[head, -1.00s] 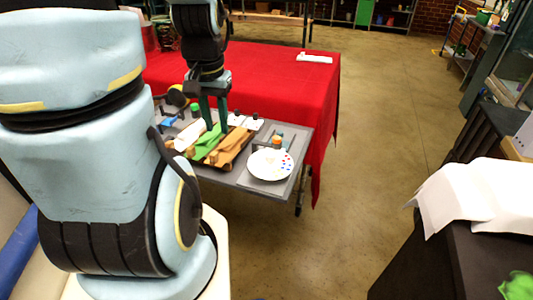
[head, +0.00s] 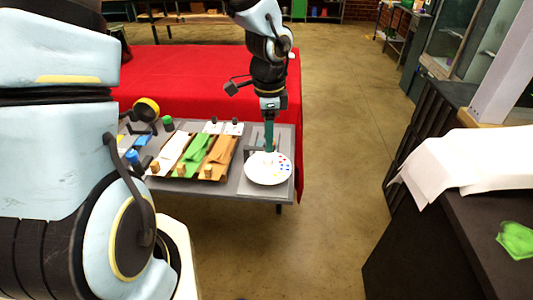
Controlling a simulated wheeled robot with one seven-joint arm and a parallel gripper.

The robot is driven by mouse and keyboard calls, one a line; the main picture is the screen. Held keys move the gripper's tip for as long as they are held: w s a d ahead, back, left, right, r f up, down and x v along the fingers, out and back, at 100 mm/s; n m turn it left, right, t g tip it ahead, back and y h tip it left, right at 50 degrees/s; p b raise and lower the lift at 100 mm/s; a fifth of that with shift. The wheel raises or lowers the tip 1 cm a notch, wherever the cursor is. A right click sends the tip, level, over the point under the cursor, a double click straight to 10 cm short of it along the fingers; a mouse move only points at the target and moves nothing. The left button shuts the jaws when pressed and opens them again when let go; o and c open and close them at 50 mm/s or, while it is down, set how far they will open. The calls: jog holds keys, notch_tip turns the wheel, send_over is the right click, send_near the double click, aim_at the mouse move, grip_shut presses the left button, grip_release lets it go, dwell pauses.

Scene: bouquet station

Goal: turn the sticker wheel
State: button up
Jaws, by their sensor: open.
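The sticker wheel (head: 269,174) is a white disc with small coloured dots, mostly red and blue, along its right side. It lies flat at the right end of the grey work table (head: 222,191). My gripper (head: 269,150) points straight down at the wheel's far part, with its green fingers at or just above it. Whether the fingertips touch the wheel or its centre knob cannot be told. The gripper is open, though the fingers overlap in this view. The orange knob seen earlier on the wheel is mostly hidden by the fingers.
White, green (head: 196,154) and brown (head: 217,156) wraps lie on the table left of the wheel. A yellow tape roll (head: 147,108) stands at the far left. A red-covered table (head: 195,75) is behind. Floor to the right is clear up to a dark counter (head: 440,215).

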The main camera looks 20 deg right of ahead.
aim_at(268, 157)
notch_tip(268, 157, down, 6)
jog(key=shift+f, duration=0.1)
dwell(0.4)
grip_shut()
